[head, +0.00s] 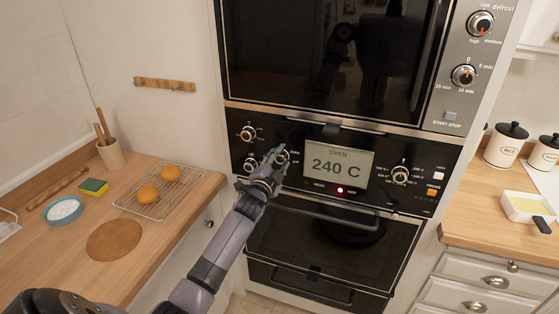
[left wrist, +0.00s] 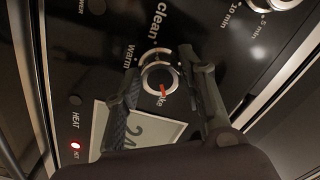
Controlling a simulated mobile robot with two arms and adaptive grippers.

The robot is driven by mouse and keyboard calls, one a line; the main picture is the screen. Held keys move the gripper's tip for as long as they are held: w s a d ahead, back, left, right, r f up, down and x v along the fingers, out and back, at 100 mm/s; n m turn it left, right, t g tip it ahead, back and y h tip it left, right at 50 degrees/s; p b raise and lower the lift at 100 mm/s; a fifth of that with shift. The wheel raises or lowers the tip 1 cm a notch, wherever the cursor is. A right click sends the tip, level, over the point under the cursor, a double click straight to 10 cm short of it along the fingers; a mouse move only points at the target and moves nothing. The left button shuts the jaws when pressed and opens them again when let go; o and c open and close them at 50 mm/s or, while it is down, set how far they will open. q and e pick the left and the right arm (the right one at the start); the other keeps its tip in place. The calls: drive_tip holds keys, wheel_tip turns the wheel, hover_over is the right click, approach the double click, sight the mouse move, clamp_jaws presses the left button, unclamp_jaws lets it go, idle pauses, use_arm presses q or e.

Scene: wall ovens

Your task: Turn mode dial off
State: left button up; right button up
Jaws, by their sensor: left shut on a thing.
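The mode dial (left wrist: 158,76) is a round silver knob with an orange pointer mark, on the black oven panel. In the left wrist view, the words "clean", "warm" and a partly hidden "ake" are around it. The orange mark points toward the "ake" end. In the head view the dial (head: 283,155) is left of the display and partly covered by my gripper. My left gripper (head: 275,159) has its two fingers on either side of the dial and is shut on it. My right gripper is not in view.
The oven display (head: 339,166) reads 240 C, with a lit red light (head: 340,190) below. Other knobs sit at upper left (head: 247,133) and right (head: 400,175). The oven handle (head: 320,215) runs below the panel. A counter with a rack (head: 150,207) is at left.

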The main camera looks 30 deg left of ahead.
use_arm(q)
drive_tip(key=n, duration=0.5)
drive_tip(key=shift+n+p, duration=0.3)
drive_tip(key=n, duration=0.5)
drive_tip(key=shift+n+p, duration=0.3)
drive_tip(key=o, duration=1.2)
drive_tip(key=shift+s, duration=0.1)
drive_tip(key=v, duration=1.2)
drive_tip(key=shift+a, duration=0.1)
drive_tip(key=shift+f, duration=0.15)
